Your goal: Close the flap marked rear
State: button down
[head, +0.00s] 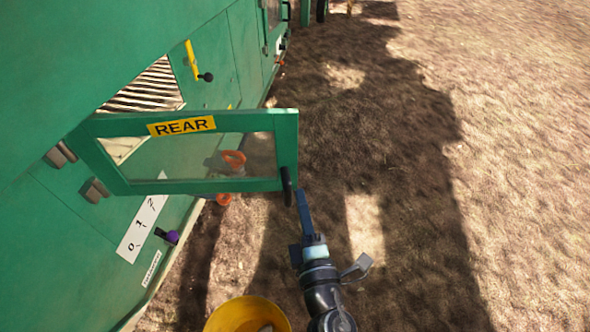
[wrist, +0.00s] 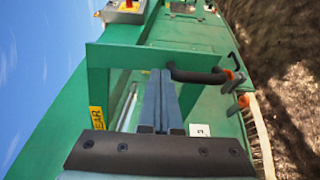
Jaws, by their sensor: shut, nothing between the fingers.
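The flap marked REAR (head: 230,185) stands open, sticking out from the green machine. It has a green frame, a clear pane and a yellow REAR label (head: 181,126). A black handle (head: 287,187) sits at its free lower corner. In the wrist view the flap's frame (wrist: 150,55), label (wrist: 97,122) and handle (wrist: 198,76) also show. My gripper (head: 302,194) is shut and empty, just right of the handle in the head view. In the wrist view its fingertips (wrist: 160,74) lie just left of the handle's end. Whether they touch it I cannot tell.
The green machine wall (head: 60,235) runs along the left, with a purple knob (head: 168,236) and a yellow lever (head: 193,60). Orange rings (head: 233,158) show behind the pane. A yellow bucket (head: 247,315) stands at the bottom. Bare ground (head: 520,180) on the right is free.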

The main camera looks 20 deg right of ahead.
aim_at(292, 161)
jog(key=w, duration=0.3)
jog(key=w+d, duration=0.1)
jog(key=w, duration=0.3)
jog(key=shift+d, duration=0.2)
jog(key=shift+w, duration=0.2)
